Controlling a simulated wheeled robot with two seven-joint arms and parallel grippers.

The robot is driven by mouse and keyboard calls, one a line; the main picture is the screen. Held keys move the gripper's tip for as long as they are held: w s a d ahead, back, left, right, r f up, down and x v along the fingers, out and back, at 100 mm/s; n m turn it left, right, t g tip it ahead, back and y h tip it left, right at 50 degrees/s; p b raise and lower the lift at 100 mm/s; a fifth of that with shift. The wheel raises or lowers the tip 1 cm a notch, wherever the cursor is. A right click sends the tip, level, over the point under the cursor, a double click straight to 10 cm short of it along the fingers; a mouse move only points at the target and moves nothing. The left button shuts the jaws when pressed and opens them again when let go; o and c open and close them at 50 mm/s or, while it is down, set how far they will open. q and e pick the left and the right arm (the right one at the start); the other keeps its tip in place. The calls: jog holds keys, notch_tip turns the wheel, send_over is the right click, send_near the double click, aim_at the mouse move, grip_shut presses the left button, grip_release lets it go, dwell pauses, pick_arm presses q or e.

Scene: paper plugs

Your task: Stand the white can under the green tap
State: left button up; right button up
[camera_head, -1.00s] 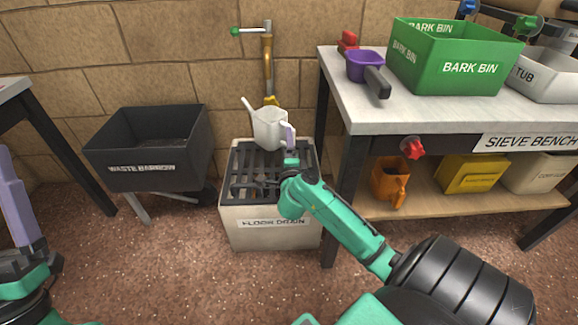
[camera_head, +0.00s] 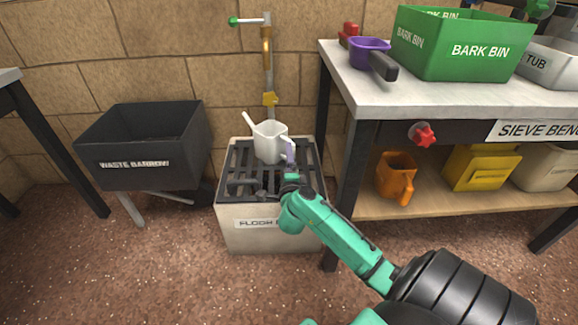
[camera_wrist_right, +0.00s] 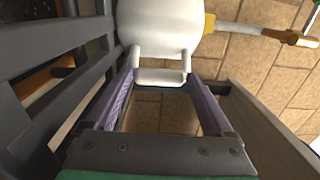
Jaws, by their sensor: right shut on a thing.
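The white can (camera_head: 268,145), with its thin spout pointing up and left, is upright over the back of the floor drain's dark grate (camera_head: 240,161). I cannot tell whether its base touches the grate. My right gripper (camera_head: 289,152) is shut on its handle; the right wrist view shows the white handle (camera_wrist_right: 160,77) between the purple fingers. The green tap has a green knob (camera_head: 233,21) on a side lever and a brass pipe (camera_head: 266,47). Its yellow lower part (camera_head: 270,98) appears just above the can in the head view. My left gripper is out of view.
A dark waste barrow (camera_head: 140,165) stands left of the drain box. The sieve bench (camera_head: 425,98) stands close on the right, holding a green bark bin (camera_head: 470,62) and a purple scoop (camera_head: 368,55). An orange jug (camera_head: 396,177) sits on its shelf.

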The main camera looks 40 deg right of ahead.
jog(key=shift+r, duration=0.15)
jog(key=o, duration=1.3)
